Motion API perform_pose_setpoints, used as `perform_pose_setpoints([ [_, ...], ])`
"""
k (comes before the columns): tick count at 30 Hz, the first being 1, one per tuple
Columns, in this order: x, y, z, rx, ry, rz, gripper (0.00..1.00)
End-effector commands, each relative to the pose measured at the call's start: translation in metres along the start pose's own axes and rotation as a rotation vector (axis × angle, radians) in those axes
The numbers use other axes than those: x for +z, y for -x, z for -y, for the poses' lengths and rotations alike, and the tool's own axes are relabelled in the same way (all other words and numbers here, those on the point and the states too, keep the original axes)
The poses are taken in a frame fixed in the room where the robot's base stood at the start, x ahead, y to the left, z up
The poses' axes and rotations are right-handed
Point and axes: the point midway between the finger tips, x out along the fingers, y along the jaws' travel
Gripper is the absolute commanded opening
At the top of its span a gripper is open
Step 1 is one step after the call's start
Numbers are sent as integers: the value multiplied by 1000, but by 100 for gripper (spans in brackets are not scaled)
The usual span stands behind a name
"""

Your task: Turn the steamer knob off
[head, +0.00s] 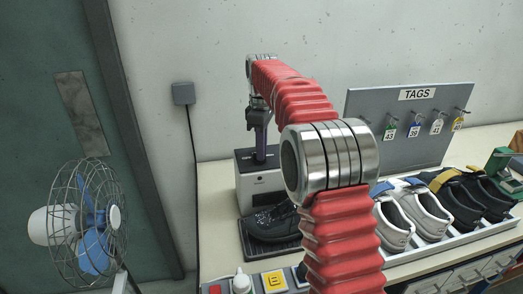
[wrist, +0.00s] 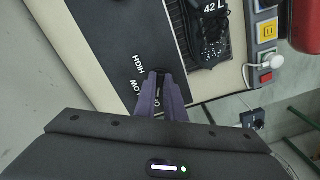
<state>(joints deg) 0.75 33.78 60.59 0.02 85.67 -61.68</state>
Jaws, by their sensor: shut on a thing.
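The steamer (head: 262,185) is a white box with a dark top, standing at the back left of the bench. My gripper (head: 260,158) points straight down onto this top. In the wrist view its purple fingers (wrist: 158,76) are shut on the knob beside these words. The knob is almost wholly hidden between the fingertips, so its pointer direction cannot be told.
A black shoe (head: 272,222) stands on a dark tray before the steamer. White and black shoes (head: 428,215) stand in a rack on the right, below a grey TAGS board (head: 400,130). A fan (head: 90,220) stands at left.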

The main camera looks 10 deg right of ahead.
Motion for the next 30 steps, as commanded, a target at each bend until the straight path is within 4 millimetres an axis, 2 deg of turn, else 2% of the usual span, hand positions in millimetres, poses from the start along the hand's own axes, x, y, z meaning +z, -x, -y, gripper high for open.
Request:
perform_pose_setpoints([
  [8,0,1,-1,5,1,-2,0],
  [9,0,1,-1,5,1,-2,12],
  [16,0,1,-1,3,0,-1,28],
  [25,0,2,0,2,-1,-1,28],
  [30,0,13,-1,2,-1,-1,28],
])
